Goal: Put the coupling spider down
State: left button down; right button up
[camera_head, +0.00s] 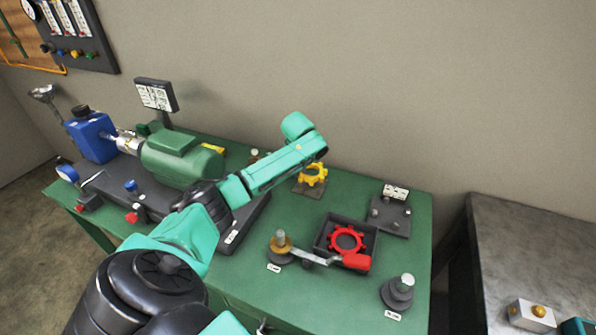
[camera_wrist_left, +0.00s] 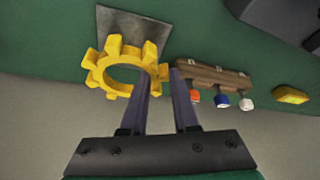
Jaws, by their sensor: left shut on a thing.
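The yellow toothed coupling spider (camera_head: 314,174) is beside my left wrist at the back of the green bench, over a small grey plate (camera_head: 308,190). The left wrist view shows the spider (camera_wrist_left: 95,72) with the plate (camera_wrist_left: 120,27) behind it. My left gripper (camera_wrist_left: 162,76) is shut on one edge of the ring. I cannot tell whether the spider touches the plate. In the head view the fingers are hidden behind the arm. A red toothed ring (camera_head: 333,242) lies in a black tray (camera_head: 325,225). My right gripper is out of view.
A green motor (camera_head: 180,160) and blue pump housing (camera_head: 92,138) stand on a dark base to the left. A red-handled tool (camera_head: 357,262), a stepped metal part (camera_head: 397,295) and a grey plate with pegs (camera_head: 388,217) are to the right. A brown rack (camera_wrist_left: 215,76) stands near the gripper.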

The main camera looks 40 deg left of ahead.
aim_at(298, 183)
pick_arm(q)
jog(key=shift+f, duration=2.3)
jog(key=shift+f, duration=0.1)
jog(key=c, duration=0.7)
grip_release()
jog(key=shift+o, duration=0.2)
jog(key=v, duration=1.2)
